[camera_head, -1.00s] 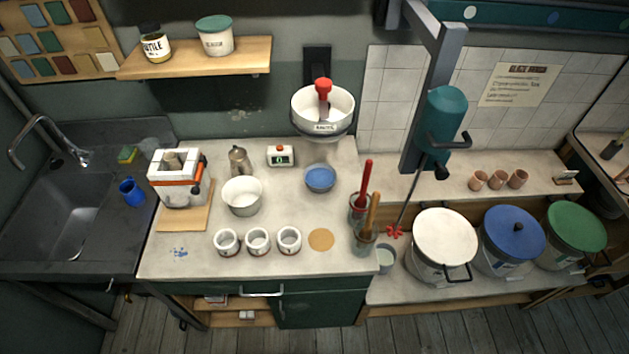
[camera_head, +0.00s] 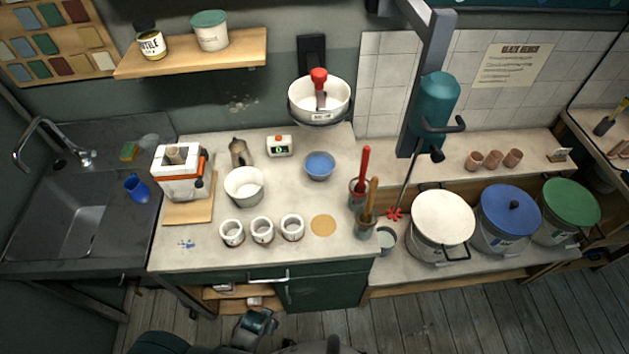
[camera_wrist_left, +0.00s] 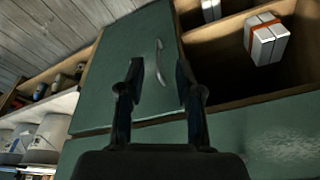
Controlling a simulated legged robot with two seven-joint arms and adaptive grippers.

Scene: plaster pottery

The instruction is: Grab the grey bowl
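A small grey-green bowl (camera_head: 387,239) sits on the low shelf, just left of the white-lidded bucket and below the crock of tools; it is the only greyish bowl I can make out. My left gripper (camera_head: 257,322) is low in front of the cabinet, below the counter edge and well left of the bowl. In the left wrist view its two fingers (camera_wrist_left: 158,78) are apart with nothing between them, facing the green cabinet door. My right gripper does not show.
A white-lidded bucket (camera_head: 442,220) stands right of the grey-green bowl. The green cabinet door (camera_wrist_left: 120,60) has a handle (camera_wrist_left: 160,62). Floor in front is clear.

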